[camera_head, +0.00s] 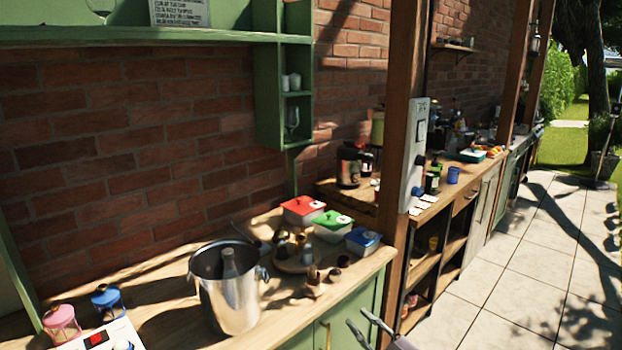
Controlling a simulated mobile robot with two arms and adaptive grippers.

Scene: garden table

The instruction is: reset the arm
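My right gripper (357,317) shows at the bottom edge, right of centre. Its two fingertips stand apart with nothing between them, so it is open and empty. It is in front of the green cabinet under the wooden counter (165,330), near the counter's right front corner. Only the fingers and a bit of the wrist show; the rest of the arm is cut off by the frame. My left gripper is not in view.
A metal bucket (232,300) with a bottle stands on the counter. Red (303,211), green (333,228) and blue (363,242) lidded boxes stand behind. A wooden post (399,130) rises at the counter's right end. Paved floor (520,270) lies open at right.

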